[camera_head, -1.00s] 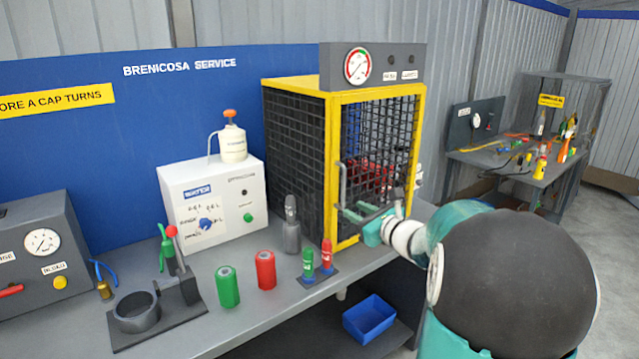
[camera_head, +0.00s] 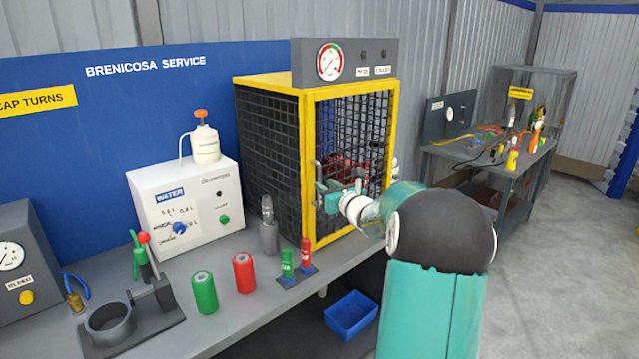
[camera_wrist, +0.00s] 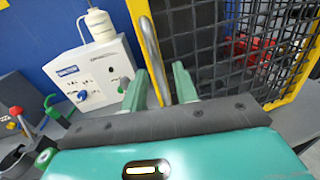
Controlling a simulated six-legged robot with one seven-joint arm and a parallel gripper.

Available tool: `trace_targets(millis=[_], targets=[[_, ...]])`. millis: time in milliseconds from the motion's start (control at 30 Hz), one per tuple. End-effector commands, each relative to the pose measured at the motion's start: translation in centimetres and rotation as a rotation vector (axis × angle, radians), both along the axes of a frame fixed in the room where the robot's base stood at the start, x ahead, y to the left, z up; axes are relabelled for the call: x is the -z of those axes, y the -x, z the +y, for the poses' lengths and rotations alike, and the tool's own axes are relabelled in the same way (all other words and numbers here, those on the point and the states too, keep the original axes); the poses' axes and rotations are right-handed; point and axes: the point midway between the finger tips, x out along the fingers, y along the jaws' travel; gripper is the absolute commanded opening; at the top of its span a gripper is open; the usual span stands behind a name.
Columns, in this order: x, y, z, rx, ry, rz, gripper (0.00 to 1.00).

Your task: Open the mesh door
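The mesh door (camera_head: 345,130) is the yellow-framed black mesh front of a cage on the bench. It looks closed, and its mesh also shows in the wrist view (camera_wrist: 240,60). A grey upright bar handle (camera_head: 318,172) is at the door's left side; it also shows in the wrist view (camera_wrist: 150,50). My gripper (camera_head: 328,193) is at the handle. In the wrist view my gripper's green fingers (camera_wrist: 159,88) are spread apart, with the handle's bar between them and a gap visible. Whether a finger touches the bar cannot be told.
Red equipment (camera_head: 345,168) sits inside the cage. A gauge box (camera_head: 345,62) is on top. Left of the cage are a white water unit (camera_head: 185,210), a green cylinder (camera_head: 205,293) and a red cylinder (camera_head: 244,272). A blue bin (camera_head: 350,314) is below. Floor at right is open.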

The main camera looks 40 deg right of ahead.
Motion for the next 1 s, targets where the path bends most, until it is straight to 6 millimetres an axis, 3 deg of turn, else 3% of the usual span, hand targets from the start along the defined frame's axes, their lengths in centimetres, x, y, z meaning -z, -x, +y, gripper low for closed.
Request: trace_targets(millis=[100,233,567,700,1000], targets=[[0.1,-2.1,-0.2,-0.004,-0.001,0.0,0.3],[0.1,-3.4,-0.3,-0.004,-0.001,0.0,0.3],[0.0,-3.9,-0.4,-0.004,0.0,0.001,0.3],[0.0,-3.9,-0.4,-0.004,0.0,0.001,0.02],[0.0,-3.7,-0.4,-0.007,0.0,0.0,0.0]])
